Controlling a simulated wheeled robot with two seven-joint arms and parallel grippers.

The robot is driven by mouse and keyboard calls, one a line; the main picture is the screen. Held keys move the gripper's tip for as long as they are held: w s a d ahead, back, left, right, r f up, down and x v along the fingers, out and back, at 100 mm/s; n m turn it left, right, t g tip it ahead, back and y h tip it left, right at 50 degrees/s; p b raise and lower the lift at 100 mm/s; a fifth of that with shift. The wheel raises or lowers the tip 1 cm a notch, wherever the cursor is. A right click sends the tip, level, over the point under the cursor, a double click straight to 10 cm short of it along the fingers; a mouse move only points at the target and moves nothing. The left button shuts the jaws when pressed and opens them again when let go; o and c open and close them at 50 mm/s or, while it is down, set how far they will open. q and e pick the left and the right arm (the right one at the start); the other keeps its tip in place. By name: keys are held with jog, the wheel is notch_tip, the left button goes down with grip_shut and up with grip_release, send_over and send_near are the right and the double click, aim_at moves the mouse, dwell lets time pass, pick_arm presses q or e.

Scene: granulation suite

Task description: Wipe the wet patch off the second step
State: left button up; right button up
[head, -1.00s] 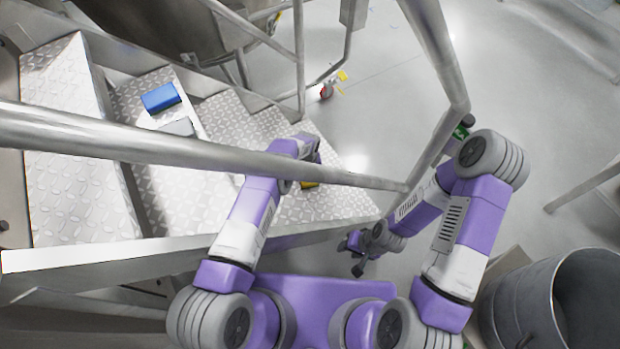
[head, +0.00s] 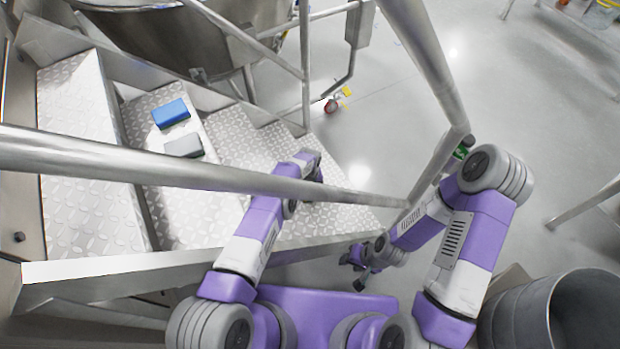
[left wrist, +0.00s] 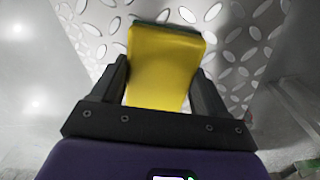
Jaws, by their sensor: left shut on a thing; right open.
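My left gripper (left wrist: 160,78) is shut on a yellow sponge (left wrist: 163,80) with a dark green edge, over diamond-plate metal in the left wrist view. In the head view the left gripper (head: 312,170) is over the lower steps, partly behind the handrail, and the sponge is hidden. The second step from the bottom (head: 232,132) is bright tread plate, partly covered by the rail and my arm. I cannot make out a wet patch on it. My right gripper (head: 357,272) is open and empty, low beside the stair's near side.
A slanting handrail (head: 110,160) crosses in front of the steps, with a post (head: 435,75) at right. A blue block (head: 171,113) and a grey block (head: 184,146) lie on a higher step. A metal drum (head: 530,310) stands at lower right.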

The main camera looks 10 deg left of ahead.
aim_at(327, 220)
pick_arm(q)
jog(key=shift+s+f, duration=0.3)
jog(key=shift+s, duration=0.45)
jog(key=shift+s+d+r+p, duration=0.25)
jog(key=shift+s+d+p, duration=0.5)
jog(key=shift+p, duration=0.4)
jog(key=shift+s+d+p, duration=0.45)
jog(key=shift+s+d, duration=0.05)
jog(key=shift+s, duration=0.05)
jog(key=shift+s, duration=0.1)
jog(key=shift+s+d+r+p, duration=0.15)
jog(key=shift+s+d+p, duration=0.65)
jog(key=shift+s+p, duration=0.2)
jog(key=shift+s+d+p, duration=0.55)
jog(key=shift+s+d, duration=0.3)
jog(key=shift+s, duration=0.2)
jog(key=shift+s+d+p, duration=0.3)
jog(key=shift+s+d, duration=0.55)
jog(key=shift+s, duration=0.3)
jog(key=shift+s+d+f, duration=0.25)
jog(key=shift+s+f, duration=0.05)
jog(key=shift+s, duration=0.2)
